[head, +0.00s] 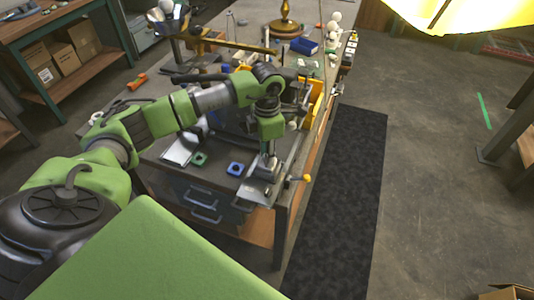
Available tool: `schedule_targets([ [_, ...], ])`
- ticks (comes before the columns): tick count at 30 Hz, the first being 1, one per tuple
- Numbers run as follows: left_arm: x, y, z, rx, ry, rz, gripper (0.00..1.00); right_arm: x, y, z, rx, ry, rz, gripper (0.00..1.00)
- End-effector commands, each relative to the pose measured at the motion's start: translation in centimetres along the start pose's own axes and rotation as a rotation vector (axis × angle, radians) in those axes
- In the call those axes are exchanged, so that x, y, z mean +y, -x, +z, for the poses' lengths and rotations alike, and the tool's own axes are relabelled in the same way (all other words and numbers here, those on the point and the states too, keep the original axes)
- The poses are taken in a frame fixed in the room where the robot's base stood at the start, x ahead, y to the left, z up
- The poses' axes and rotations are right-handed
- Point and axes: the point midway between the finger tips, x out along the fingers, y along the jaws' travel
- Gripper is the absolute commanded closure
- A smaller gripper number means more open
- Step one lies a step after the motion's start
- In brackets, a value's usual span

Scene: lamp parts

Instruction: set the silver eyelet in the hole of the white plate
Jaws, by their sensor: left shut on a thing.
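My left gripper (267,152) points down over the near right corner of the workbench (215,174). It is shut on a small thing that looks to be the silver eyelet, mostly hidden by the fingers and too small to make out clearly. A grey metal block or vise (260,175) stands directly below the gripper. I cannot pick out the white plate or its hole with certainty at this size. A flat pale piece (181,149) lies on the bench left of the gripper. My right gripper is out of view.
A blue square part (235,169) and a green one (199,159) lie left of the gripper. A yellow-knobbed handle (306,178) sticks out past the bench edge. The dark floor mat (345,190) is clear.

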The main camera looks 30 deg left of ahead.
Motion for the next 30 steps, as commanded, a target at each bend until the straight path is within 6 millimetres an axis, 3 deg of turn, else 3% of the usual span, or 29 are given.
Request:
schedule_targets([
  [29, 0.01, -0.63, 0.0, 0.0, 0.0, 0.0, 0.9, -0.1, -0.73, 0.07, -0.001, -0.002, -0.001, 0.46],
  [30, 0.01, -0.61, 0.0, 0.0, 0.0, 0.0, 0.7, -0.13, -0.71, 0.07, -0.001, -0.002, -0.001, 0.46],
])
